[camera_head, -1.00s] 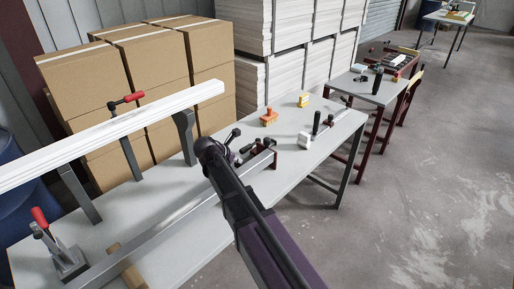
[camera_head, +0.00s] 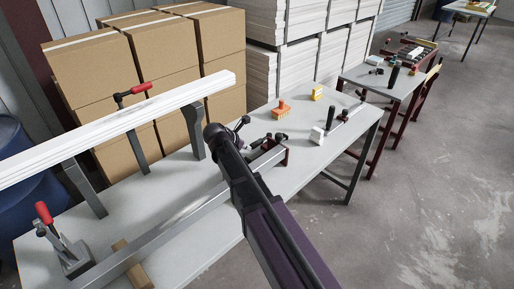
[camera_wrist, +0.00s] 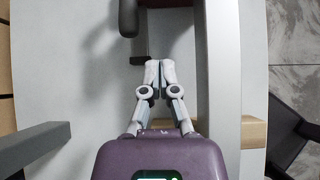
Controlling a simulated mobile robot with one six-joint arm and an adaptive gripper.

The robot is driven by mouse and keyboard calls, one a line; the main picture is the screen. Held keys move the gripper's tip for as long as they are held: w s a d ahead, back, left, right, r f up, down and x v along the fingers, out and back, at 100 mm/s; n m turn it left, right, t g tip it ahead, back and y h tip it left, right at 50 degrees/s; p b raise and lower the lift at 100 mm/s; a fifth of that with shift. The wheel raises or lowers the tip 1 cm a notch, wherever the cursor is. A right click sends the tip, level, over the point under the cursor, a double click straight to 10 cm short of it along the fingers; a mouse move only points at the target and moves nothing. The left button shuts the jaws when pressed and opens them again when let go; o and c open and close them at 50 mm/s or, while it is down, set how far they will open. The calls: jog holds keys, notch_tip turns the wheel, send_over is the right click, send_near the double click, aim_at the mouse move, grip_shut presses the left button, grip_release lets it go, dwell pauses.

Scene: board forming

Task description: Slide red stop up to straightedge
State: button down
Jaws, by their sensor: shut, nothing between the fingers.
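The straightedge appears to be the long grey metal bar (camera_head: 160,230) lying along the table; the bar (camera_wrist: 226,70) also runs up the right side of the wrist view. A dark red block (camera_head: 284,156), which appears to be the red stop, sits at the bar's far end, partly hidden by dark handles and my arm. I cannot tell whether a gap lies between them. My gripper (camera_wrist: 153,66) is shut and empty over the table, left of the bar in the wrist view. My arm hides the fingers in the head view. The red block is not visible in the wrist view.
A white board (camera_head: 120,127) rests on grey posts (camera_head: 84,188) beside the bar. A red-handled clamp (camera_head: 62,240) stands front left. A wooden block (camera_head: 133,262) touches the bar. Orange (camera_head: 282,110) and yellow (camera_head: 317,93) pieces lie farther back. Bare table (camera_head: 190,262) shows at the front.

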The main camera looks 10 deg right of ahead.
aim_at(270, 148)
jog(key=b+x, duration=0.7)
jog(key=x, duration=0.3)
jog(key=shift+a, duration=0.1)
jog(key=shift+w+d+r, duration=0.1)
jog(key=shift+w+d, duration=0.3)
jog(key=shift+d, duration=0.2)
jog(key=shift+w+d, duration=0.4)
jog(key=shift+d, duration=0.2)
jog(key=shift+w+d, duration=0.35)
jog(key=shift+d, duration=0.15)
jog(key=shift+w+d, duration=0.35)
jog(key=shift+d, duration=0.1)
jog(key=shift+s+a, duration=0.1)
